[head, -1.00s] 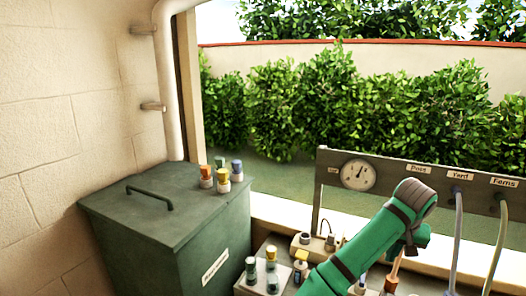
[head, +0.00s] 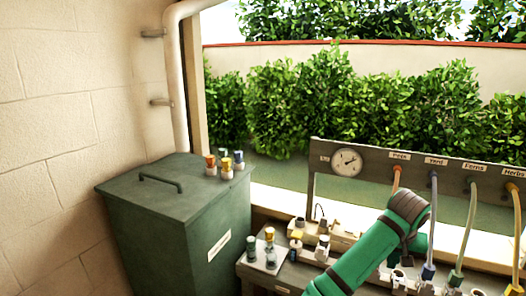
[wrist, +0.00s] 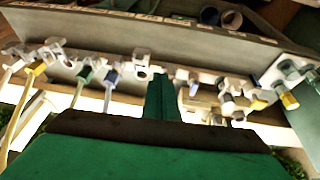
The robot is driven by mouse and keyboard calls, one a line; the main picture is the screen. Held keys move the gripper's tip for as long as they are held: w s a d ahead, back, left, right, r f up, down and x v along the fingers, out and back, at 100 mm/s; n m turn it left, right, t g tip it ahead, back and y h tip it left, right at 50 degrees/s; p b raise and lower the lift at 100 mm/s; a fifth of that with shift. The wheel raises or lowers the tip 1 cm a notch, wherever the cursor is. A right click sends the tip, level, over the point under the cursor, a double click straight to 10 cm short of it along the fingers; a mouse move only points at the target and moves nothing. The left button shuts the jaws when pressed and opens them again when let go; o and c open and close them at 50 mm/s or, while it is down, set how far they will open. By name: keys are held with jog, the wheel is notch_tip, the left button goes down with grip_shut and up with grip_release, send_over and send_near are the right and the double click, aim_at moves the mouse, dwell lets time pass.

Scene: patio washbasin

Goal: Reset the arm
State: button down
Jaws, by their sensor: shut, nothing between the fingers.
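My green arm (head: 362,258) rises from the bottom right of the head view to a dark-banded bend (head: 408,205), and its end drops behind that bend. My gripper (wrist: 163,97) shows in the wrist view as narrow green fingers held together, with nothing between them. It points over the bench with the white fittings. The fingertips are hidden in the head view. Coloured hoses (head: 470,235) hang in front of the labelled panel (head: 360,187), right of the arm.
A dark green lidded box (head: 150,235) stands at left, with several capped bottles (head: 225,166) on its lid. A small tray (head: 258,266) of bottles sits on the bench. The panel carries a round gauge (head: 346,162). A wall (head: 50,130) closes the left side.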

jog(key=s+d+f+n+t+h, duration=0.1)
jog(key=s+d+f+h, duration=0.15)
jog(key=f, duration=0.65)
jog(key=s+d+f+h, duration=0.2)
jog(key=s+f+h, duration=0.2)
jog(key=f, duration=0.5)
jog(key=s+a+f+n+t+y, duration=0.1)
jog(key=s+a+f+n+t, duration=0.25)
jog(key=s+a+f, duration=0.4)
jog(key=s+a+f+n+t+y, duration=0.15)
jog(key=s+a+f+t, duration=0.3)
jog(key=s+a, duration=0.5)
jog(key=s+a+r+n+t+y, duration=0.1)
jog(key=s+a+r+y, duration=0.1)
jog(key=s+a, duration=0.7)
jog(key=s+a+r+t+y, duration=0.1)
jog(key=s+a+y, duration=0.2)
jog(key=s+a, duration=0.55)
jog(key=s+a+r+m+y, duration=0.1)
jog(key=s+a+r, duration=0.6)
jog(key=r, duration=0.1)
jog(key=shift+a+m+t, duration=0.4)
